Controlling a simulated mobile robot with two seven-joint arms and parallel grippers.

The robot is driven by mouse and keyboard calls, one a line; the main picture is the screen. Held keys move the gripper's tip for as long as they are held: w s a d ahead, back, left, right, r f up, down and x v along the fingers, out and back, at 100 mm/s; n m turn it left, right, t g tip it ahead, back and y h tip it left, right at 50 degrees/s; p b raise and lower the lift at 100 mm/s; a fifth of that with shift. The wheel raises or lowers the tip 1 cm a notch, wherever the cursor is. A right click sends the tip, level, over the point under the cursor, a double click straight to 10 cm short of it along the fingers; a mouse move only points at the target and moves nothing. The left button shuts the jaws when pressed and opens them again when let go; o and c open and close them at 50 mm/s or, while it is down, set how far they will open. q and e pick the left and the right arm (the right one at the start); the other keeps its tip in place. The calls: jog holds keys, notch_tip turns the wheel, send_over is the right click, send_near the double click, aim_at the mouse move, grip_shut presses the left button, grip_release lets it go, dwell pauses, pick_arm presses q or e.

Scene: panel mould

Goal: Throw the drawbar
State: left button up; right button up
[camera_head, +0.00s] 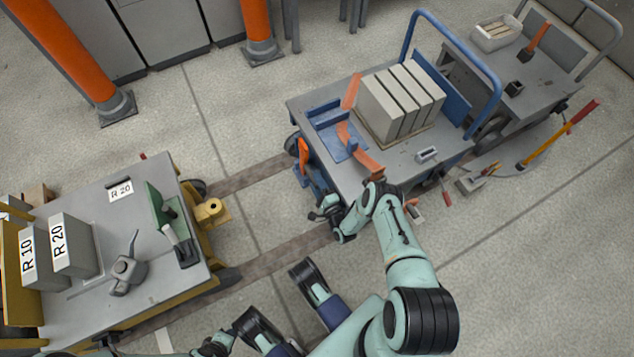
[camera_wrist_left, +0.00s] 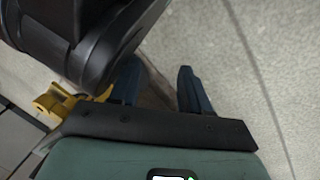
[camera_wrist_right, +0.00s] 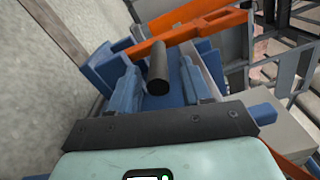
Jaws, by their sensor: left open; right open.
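The blue cart (camera_head: 300,110) stands at centre right, with an orange lever (camera_head: 303,158) at its near left end. In the right wrist view an orange bar (camera_wrist_right: 190,33) crosses the upper part, with a dark cylindrical grip (camera_wrist_right: 158,68) in front of it. My right gripper (camera_head: 328,213) is beside the cart's near left corner. Its fingers (camera_wrist_right: 158,90) are open, and the grip shows between them; I cannot tell whether they touch it. My left gripper (camera_wrist_left: 160,88) is open and empty above the floor. A yellow coupling (camera_head: 211,211) sticks out from the yellow cart.
The yellow cart (camera_head: 110,222) carries grey blocks marked R 10 and R 20. The blue cart carries several pale blocks (camera_head: 372,108). A grey cart (camera_head: 550,82) stands behind it. Orange posts (camera_head: 75,55) rise at upper left. Floor between the carts is open, crossed by dark tracks.

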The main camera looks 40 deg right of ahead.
pick_arm(q)
jog(key=w+d+r+t+p, duration=0.1)
jog(key=w+r+p, duration=0.2)
jog(key=r, duration=0.2)
jog(key=shift+w+t, duration=0.3)
jog(key=shift+w, duration=0.1)
pick_arm(e)
jog(key=v, duration=1.3)
pick_arm(q)
jog(key=shift+d, duration=0.1)
pick_arm(e)
jog(key=shift+d, duration=0.1)
